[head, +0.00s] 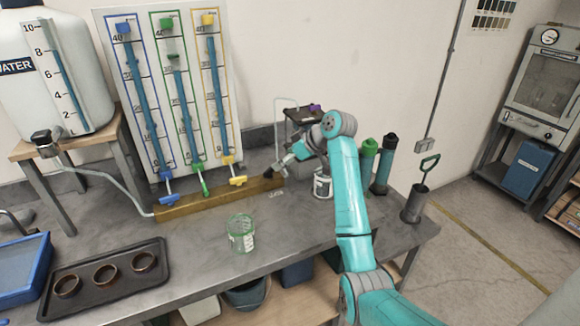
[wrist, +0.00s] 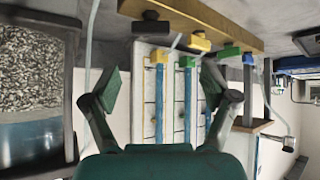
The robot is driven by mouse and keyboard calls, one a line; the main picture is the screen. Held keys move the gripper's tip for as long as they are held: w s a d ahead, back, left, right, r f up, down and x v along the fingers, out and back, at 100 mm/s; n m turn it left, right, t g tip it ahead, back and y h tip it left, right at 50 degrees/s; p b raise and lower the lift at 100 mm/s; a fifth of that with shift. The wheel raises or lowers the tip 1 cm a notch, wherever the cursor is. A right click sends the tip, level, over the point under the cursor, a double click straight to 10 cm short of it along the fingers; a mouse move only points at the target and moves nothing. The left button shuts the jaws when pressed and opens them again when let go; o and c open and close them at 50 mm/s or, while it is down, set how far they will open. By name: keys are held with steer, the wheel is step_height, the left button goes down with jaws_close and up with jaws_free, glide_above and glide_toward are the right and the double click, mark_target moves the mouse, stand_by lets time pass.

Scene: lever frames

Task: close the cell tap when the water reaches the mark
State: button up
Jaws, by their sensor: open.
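My gripper (head: 268,180) hangs by the right end of the yellow-brown bar (head: 190,204), its jaws apart and empty. In the wrist view the open fingers (wrist: 160,90) face the tube board. The bar carries blue (head: 166,174), green (head: 205,190) and yellow (head: 238,181) taps; the wrist view also shows a black knob (wrist: 151,22) at its end. A gravel-filled cell (wrist: 30,82) with water below the gravel in the picture stands at the wrist view's left. A small purple part (head: 315,107) shows behind my arm. I cannot tell which part is the cell tap, and no mark is clear.
The board (head: 187,60) holds three upright tubes with blue water. A water tank (head: 55,75) stands at left. A clear beaker (head: 241,232) stands on the bench (head: 330,236) before the bar. A tray (head: 110,283) with three small dishes lies at front left.

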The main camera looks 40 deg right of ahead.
mark_target(270, 169)
steer(key=x, duration=0.3)
steer(key=d+x, duration=0.1)
steer(key=x, duration=0.5)
steer(key=shift+w+d+f, duration=0.15)
steer(key=shift+w+f, duration=0.05)
steer(key=shift+f, duration=0.15)
steer(key=shift+c, duration=0.2)
steer(key=c, duration=1.1)
